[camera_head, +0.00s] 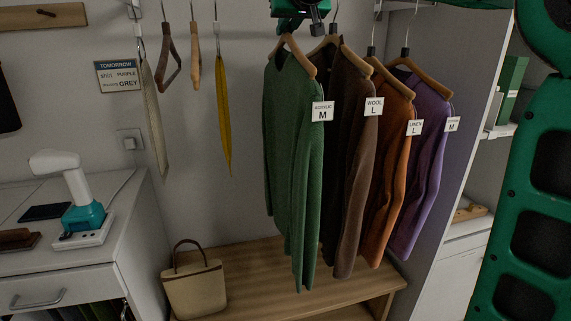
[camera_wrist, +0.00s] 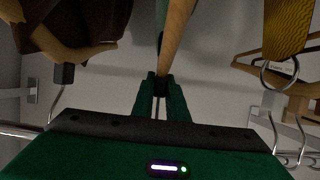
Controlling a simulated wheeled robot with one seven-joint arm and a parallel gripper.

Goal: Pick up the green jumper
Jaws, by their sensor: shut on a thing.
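The green jumper (camera_head: 292,150), tagged "ACRYLIC M", hangs upright on a wooden hanger (camera_head: 291,46), leftmost of a row of jumpers. My gripper (camera_head: 296,22) is at the top of the head view, at the top of this hanger; its fingertips are hard to make out there. In the wrist view my gripper (camera_wrist: 160,92) is shut at the hanger (camera_wrist: 176,32), whose wooden bar runs away from the fingers. The exact contact on the hook is partly hidden. Little of the green jumper shows in the wrist view.
Close on the right hang a brown jumper (camera_head: 349,150), an orange jumper (camera_head: 391,160) and a purple jumper (camera_head: 424,170). On the left hang a yellow tie (camera_head: 223,110) and empty hangers. A wooden bench (camera_head: 255,262) with a handbag (camera_head: 194,287) stands below. A side panel (camera_head: 450,165) bounds the right.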

